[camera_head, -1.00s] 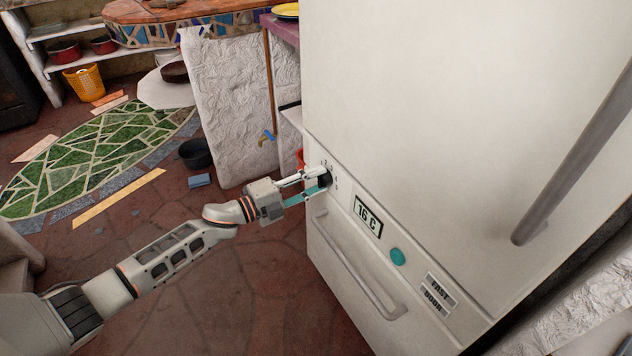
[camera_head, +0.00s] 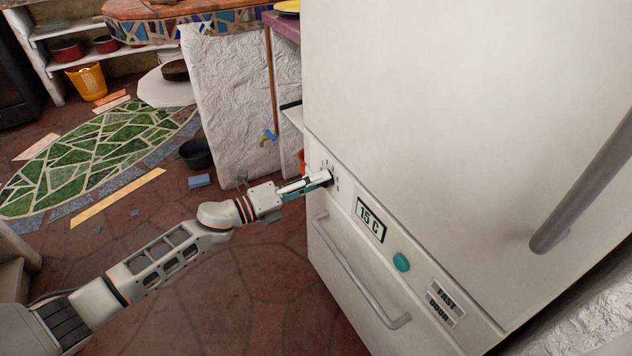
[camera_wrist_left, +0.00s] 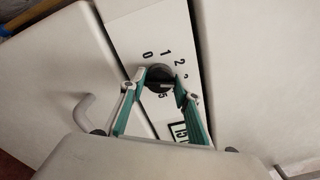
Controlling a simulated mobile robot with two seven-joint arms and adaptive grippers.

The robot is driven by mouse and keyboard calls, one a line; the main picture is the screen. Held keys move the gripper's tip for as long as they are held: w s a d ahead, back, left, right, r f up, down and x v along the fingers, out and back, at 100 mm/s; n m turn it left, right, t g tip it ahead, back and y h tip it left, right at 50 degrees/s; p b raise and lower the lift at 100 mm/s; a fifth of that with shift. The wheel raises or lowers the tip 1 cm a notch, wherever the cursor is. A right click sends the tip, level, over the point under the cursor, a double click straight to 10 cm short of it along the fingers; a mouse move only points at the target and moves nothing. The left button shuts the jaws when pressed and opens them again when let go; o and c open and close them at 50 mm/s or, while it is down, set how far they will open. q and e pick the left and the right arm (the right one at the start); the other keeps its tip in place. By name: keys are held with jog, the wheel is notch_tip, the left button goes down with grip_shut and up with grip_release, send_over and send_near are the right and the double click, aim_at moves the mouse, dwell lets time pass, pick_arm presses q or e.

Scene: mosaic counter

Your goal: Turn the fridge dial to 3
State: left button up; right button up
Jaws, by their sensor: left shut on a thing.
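The white fridge (camera_head: 430,110) stands at the right of the head view. Its dark round dial (camera_wrist_left: 158,77) shows in the wrist view between my fingers, with the numbers 0, 1, 2 and part of a 3 around it; a 5 is partly visible below. My left gripper (camera_head: 326,177) is shut on the dial, one finger at each side, and it also shows in the wrist view (camera_wrist_left: 160,88). The display (camera_head: 369,219) reads 15 C. The dial's exact pointer direction is too small to tell. My right gripper is out of view.
A round teal button (camera_head: 401,262) and a label (camera_head: 446,303) sit right of the display. The drawer handle (camera_head: 360,275) runs below, and a large door handle (camera_head: 585,185) juts out at right. A black bowl (camera_head: 195,153) is on the floor.

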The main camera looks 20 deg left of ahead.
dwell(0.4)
pick_arm(q)
jog(key=o, duration=1.1)
jog(key=v, duration=1.2)
